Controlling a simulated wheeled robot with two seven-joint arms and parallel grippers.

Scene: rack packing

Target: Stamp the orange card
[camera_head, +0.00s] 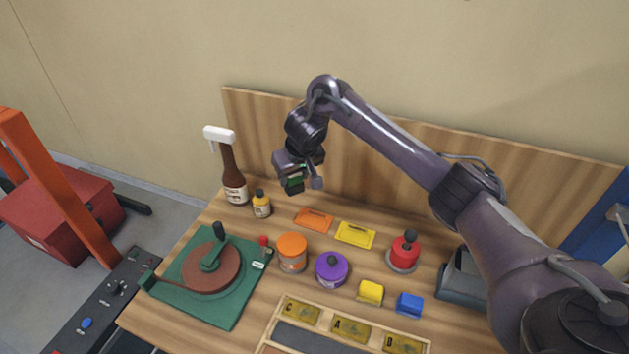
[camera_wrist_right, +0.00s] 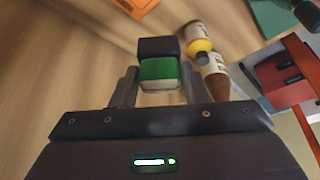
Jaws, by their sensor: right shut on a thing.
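The orange card (camera_head: 314,219) lies flat at the back of the wooden table, left of a yellow card (camera_head: 355,234). A part of it also shows at the top of the right wrist view (camera_wrist_right: 136,6). My right gripper (camera_head: 296,184) is shut on a stamp-like block with a green part (camera_wrist_right: 158,70) and a black part (camera_wrist_right: 158,47). It holds the block in the air, above and slightly left of the orange card in the head view, apart from it. My left gripper is not in view.
A brown spray bottle (camera_head: 232,175) and a small yellow bottle (camera_head: 261,204) stand close left of the held block.

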